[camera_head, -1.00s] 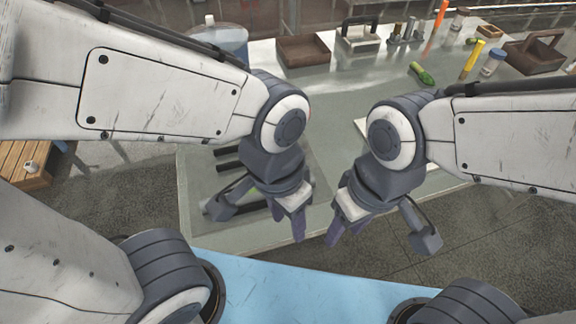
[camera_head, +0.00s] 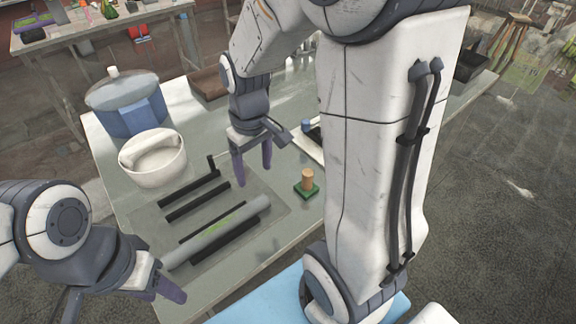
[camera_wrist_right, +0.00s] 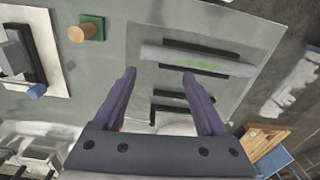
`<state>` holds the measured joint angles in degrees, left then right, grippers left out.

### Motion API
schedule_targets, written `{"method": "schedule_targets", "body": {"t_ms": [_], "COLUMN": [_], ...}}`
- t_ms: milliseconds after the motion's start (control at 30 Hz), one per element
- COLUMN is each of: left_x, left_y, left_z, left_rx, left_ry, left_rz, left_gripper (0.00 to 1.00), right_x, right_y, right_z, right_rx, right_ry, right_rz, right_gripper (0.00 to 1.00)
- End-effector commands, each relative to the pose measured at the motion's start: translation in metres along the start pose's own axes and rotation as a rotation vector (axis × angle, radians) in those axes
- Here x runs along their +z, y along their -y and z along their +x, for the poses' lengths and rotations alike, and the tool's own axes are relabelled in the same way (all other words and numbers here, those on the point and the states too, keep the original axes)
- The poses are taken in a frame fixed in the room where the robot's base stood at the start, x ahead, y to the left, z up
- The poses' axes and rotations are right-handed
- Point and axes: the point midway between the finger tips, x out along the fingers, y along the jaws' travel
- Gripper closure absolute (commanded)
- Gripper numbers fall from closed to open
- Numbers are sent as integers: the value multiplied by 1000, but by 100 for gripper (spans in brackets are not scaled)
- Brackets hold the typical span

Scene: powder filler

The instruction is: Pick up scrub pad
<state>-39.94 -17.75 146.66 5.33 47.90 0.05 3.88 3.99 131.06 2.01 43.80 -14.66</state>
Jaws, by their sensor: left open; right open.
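The scrub pad (camera_head: 307,182) appears to be the small green block with an upright wooden knob. It stands on the grey-green table right of the dark bars. In the right wrist view the scrub pad (camera_wrist_right: 86,28) is at upper left, apart from the fingers. My right gripper (camera_head: 253,170) is open, pointing down, left of and behind the scrub pad in the head view. It shows open and empty in the right wrist view (camera_wrist_right: 158,76). My left gripper (camera_head: 165,284) is open, low at the table's left front edge, far from the pad.
A grey tube (camera_head: 218,232) with a green mark lies across dark bars on a mat. A white bowl (camera_head: 153,158) and a lidded blue pot (camera_head: 127,105) stand at the left. A pale board with dark parts (camera_wrist_right: 38,50) lies near the pad.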

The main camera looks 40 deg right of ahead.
Motion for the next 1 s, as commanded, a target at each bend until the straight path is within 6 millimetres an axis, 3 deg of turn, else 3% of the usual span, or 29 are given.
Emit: {"method": "schedule_targets", "body": {"t_ms": [33, 100, 200, 333, 500, 700, 1000], "left_x": [0, 0, 0, 0, 0, 0, -1], "left_y": [0, 0, 0, 0, -1, -1, -2], "left_z": [-2, -4, -5, -6, -9, -12, -23], "left_rx": [0, 0, 0, 0, 0, 0, 0], "left_ry": [0, 0, 0, 0, 0, 0, 0], "left_rz": [0, 0, 0, -1, -1, -1, -1], "left_gripper": [50, 50, 50, 50, 50, 50, 50], "right_x": [-3, -3, 3, 13, 17, 18, 20], "right_y": [-34, -72, -115, -149, -160, -160, -159], "right_z": [4, 10, 18, 24, 41, 71, 96], "right_rx": [5, 10, 16, 21, 20, 20, 19], "right_ry": [9, 13, 18, 22, 27, 27, 28], "right_rz": [70, 137, 209, 264, 283, 281, 281], "right_gripper": [26, 26, 26, 26, 26, 26, 26]}}
